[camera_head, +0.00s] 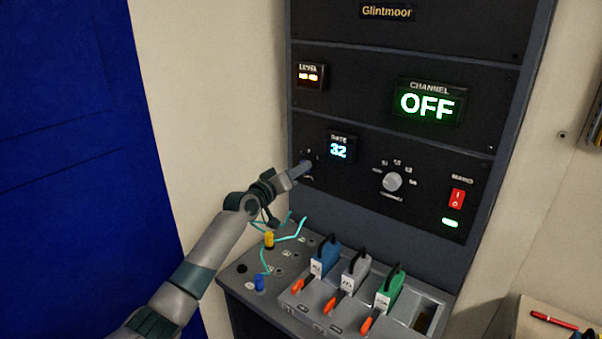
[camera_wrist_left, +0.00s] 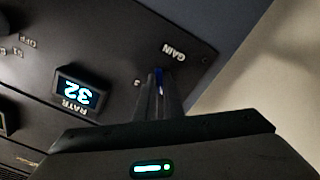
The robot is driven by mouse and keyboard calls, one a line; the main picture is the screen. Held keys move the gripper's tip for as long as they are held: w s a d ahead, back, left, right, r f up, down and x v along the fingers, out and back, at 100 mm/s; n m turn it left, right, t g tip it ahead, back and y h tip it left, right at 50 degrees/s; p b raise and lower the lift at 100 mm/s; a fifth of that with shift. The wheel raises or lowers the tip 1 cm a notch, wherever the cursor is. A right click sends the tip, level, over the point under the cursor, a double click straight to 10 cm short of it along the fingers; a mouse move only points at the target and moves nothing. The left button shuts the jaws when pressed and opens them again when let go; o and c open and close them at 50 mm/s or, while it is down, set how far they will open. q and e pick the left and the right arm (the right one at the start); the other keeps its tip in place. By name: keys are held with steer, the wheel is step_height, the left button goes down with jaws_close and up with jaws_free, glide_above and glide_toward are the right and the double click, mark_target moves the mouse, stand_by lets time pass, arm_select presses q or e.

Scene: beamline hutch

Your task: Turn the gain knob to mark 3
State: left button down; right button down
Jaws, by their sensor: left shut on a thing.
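The gain knob sits at the left of the rack's lower black panel. My left gripper (camera_head: 300,170) reaches it from the front left and is shut on it, with the fingers covering most of the knob. In the left wrist view the fingers (camera_wrist_left: 158,95) meet the panel beside the printed word GAIN (camera_wrist_left: 174,52), and a mark shows to their left. The knob's pointer is hidden, so I cannot tell which mark it faces. The right gripper is not in view.
A RATE display (camera_head: 339,148) reading 32 is just right of the gain knob. The channel knob (camera_head: 392,182) and a red switch (camera_head: 457,198) are further right. Below, a sloping desk holds blue, grey and green handled modules (camera_head: 388,290) and thin cables (camera_head: 291,238).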

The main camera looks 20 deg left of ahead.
arm_select(q)
steer(key=shift+f+m+b, duration=0.1)
steer(key=shift+m+b, duration=2.3)
steer(key=shift+m, duration=5.9)
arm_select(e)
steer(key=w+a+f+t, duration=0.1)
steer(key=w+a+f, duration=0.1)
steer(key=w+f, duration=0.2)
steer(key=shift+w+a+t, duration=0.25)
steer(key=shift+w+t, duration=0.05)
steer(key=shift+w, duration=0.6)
arm_select(q)
steer(key=c, duration=1.9)
jaws_free()
steer(key=shift+o, duration=0.2)
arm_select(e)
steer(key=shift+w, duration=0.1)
arm_select(q)
steer(key=shift+s, duration=0.1)
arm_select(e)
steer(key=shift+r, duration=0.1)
